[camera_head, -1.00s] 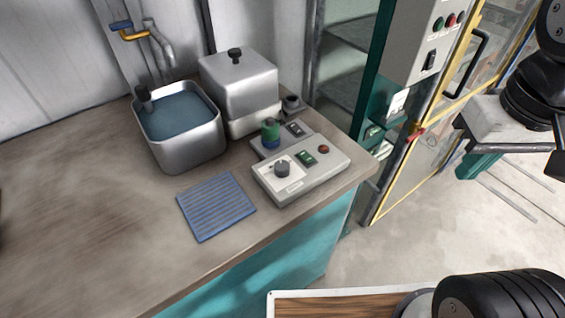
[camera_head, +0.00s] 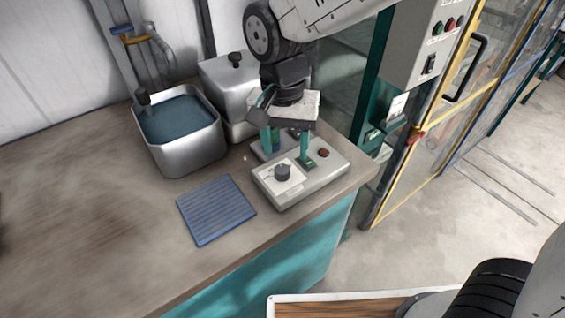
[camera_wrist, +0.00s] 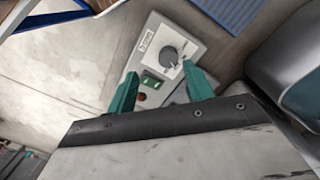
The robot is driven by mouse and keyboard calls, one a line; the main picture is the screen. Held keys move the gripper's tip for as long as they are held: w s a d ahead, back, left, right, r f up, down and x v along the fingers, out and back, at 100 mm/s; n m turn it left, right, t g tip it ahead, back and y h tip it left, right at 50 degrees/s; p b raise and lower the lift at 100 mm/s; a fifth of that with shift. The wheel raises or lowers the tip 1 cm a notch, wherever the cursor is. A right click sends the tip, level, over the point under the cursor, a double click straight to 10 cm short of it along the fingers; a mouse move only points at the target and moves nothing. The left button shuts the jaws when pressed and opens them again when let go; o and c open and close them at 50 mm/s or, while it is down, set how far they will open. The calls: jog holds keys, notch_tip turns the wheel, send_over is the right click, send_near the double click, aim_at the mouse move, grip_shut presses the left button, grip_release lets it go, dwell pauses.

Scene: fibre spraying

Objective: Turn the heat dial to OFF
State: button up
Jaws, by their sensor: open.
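The heat dial (camera_head: 282,172) is a dark round knob on a white plate, on the left part of the grey control box (camera_head: 322,177). The dial also shows in the wrist view (camera_wrist: 169,57), ahead of the fingertips and towards the right one. My gripper (camera_head: 288,157) is open and empty, pointing down over the box, with its green fingers apart. In the wrist view my gripper (camera_wrist: 160,83) spans the box, with the green rocker switch (camera_wrist: 150,84) between its fingers. The dial's printed markings are too small to read.
A red button (camera_head: 324,153) sits on the box's right part. A blue ribbed mat (camera_head: 216,210) lies at the left. A water-filled metal basin (camera_head: 203,155) and a lidded metal container (camera_head: 222,75) stand behind. The worktop's left (camera_head: 80,220) is clear.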

aim_at(282, 168)
jog(key=shift+w+a+r+m, duration=0.25)
jog(key=shift+w+r+m, duration=0.1)
jog(key=shift+w+m, duration=0.2)
jog(key=shift+m, duration=0.35)
jog(key=shift+f, duration=0.15)
jog(key=shift+m, duration=0.3)
notch_tip(282, 168, down, 8)
jog(key=shift+r, duration=0.25)
jog(key=c, duration=1)
